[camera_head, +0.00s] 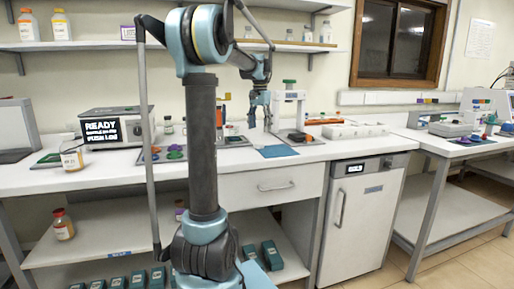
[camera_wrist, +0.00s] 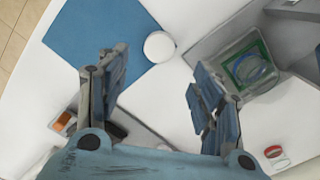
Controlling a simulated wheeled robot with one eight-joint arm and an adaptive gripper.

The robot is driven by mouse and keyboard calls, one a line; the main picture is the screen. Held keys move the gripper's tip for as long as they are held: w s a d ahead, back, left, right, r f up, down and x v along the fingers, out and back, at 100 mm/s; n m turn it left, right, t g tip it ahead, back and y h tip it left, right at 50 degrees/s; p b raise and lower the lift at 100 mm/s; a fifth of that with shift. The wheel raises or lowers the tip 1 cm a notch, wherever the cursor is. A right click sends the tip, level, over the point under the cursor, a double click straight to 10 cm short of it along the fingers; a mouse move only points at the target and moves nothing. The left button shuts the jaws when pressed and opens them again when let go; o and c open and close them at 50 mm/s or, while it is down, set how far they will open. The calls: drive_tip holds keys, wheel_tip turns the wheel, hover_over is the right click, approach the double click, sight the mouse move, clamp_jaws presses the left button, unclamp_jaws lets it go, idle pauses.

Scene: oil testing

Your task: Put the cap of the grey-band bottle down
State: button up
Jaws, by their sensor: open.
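My gripper (camera_wrist: 158,78) is open in the wrist view, its two fingers spread wide with nothing between them. It also shows in the head view (camera_head: 259,112), above the counter near the blue mat (camera_head: 277,151). A round white thing (camera_wrist: 159,46), seen from above, lies ahead of the gap between the fingers. It is at the edge of the blue mat (camera_wrist: 95,40), which also shows in the wrist view. I cannot tell whether it is the cap or a bottle's top. The grey band is not discernible in either view.
A grey device with a green square (camera_wrist: 248,66) stands right of the fingers. A small red-and-white item (camera_wrist: 274,152) is at lower right. On the counter (camera_head: 330,150) stand a box with a READY display (camera_head: 117,128), an amber bottle (camera_head: 72,153) and a white tray (camera_head: 355,131).

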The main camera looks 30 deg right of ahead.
sight(259, 143)
drive_tip(key=shift+a+f, duration=0.1)
drive_tip(key=shift+f, duration=3.7)
drive_tip(key=c, duration=0.9)
drive_tip(key=shift+o, duration=0.2)
